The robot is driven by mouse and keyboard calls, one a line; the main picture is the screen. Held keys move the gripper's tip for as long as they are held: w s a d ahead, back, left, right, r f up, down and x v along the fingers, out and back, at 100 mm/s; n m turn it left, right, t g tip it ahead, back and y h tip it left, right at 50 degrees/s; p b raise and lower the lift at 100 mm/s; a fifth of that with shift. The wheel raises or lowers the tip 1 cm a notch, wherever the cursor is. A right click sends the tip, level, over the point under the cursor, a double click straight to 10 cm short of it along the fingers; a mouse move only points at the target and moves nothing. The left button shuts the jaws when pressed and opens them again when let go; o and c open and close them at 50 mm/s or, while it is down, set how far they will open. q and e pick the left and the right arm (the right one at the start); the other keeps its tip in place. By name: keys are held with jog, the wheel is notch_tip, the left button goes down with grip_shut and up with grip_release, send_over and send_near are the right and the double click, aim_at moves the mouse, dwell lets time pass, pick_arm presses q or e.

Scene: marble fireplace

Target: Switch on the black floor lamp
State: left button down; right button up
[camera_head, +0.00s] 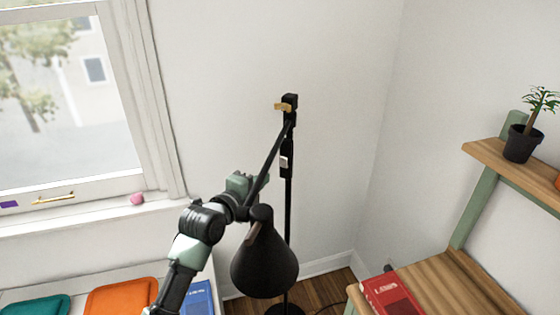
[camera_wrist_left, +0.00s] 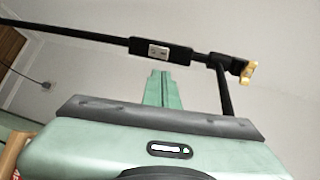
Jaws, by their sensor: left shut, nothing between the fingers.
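The black floor lamp (camera_head: 265,267) stands in the corner, its cone shade hanging towards me. No glow shows at the shade. Its upright pole carries a black switch box with a small pale switch (camera_head: 284,161), and a brass knob (camera_head: 283,107) sits at the joint above. In the left wrist view the switch (camera_wrist_left: 158,52) appears just beyond my gripper's tips, and the brass knob (camera_wrist_left: 250,72) is to the right. My left gripper (camera_head: 243,183) is beside the pole, partly behind the slanted lamp arm. Its green fingers (camera_wrist_left: 158,88) are shut and empty; contact with the switch cannot be told. My right gripper is out of view.
A window with a sill (camera_head: 100,212) is at left, with a pink object (camera_head: 137,199) on it. Orange (camera_head: 122,297) and teal (camera_head: 35,305) items lie below. At right are a wooden shelf unit (camera_head: 450,285), a red book (camera_head: 392,293) and a potted plant (camera_head: 522,143).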

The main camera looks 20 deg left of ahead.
pick_arm(q)
jog(key=p, duration=0.3)
send_near(285, 159)
jog(key=x, duration=0.5)
jog(key=shift+d, duration=0.1)
jog(key=shift+x, duration=0.75)
jog(key=shift+w, duration=0.1)
